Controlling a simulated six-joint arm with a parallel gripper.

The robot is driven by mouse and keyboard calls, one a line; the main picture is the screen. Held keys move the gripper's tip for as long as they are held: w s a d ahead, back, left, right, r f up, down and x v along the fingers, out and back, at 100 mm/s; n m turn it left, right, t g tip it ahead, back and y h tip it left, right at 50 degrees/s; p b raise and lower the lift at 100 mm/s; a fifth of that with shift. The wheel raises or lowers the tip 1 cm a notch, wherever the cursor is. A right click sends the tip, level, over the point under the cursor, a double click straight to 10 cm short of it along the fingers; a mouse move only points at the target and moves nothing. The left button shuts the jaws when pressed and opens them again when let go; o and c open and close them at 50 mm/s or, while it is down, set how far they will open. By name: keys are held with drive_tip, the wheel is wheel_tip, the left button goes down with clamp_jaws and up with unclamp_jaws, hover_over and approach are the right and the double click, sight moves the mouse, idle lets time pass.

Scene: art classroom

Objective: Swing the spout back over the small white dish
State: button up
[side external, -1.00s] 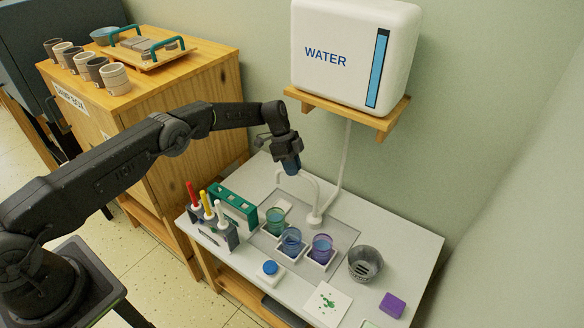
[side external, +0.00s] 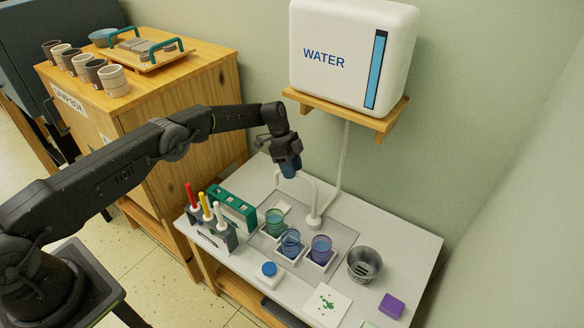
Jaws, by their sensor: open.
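The white spout (side external: 312,190) rises from its base on the grey tray and arches over to the left, its outer end near my gripper. My gripper (side external: 291,172) points down at the spout's outer end, beside or just above it; it is open, and I cannot tell whether the fingers straddle the spout. A small white dish (side external: 284,206) shows partly behind the green cup (side external: 274,222). The blue cup (side external: 291,243) and the purple cup (side external: 321,249) stand in white square holders in front of the spout.
A brush holder (side external: 217,235) and a green rack (side external: 233,207) stand at the left. A wire-grey bucket (side external: 364,265), a purple sponge (side external: 392,305), a painted paper (side external: 327,304) and a blue-capped jar (side external: 269,273) lie forward. The water tank (side external: 345,55) sits on a wall shelf (side external: 350,115).

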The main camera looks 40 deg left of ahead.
drive_tip(key=v, duration=0.7)
drive_tip(key=shift+r, duration=0.2)
drive_tip(key=shift+a, duration=0.15)
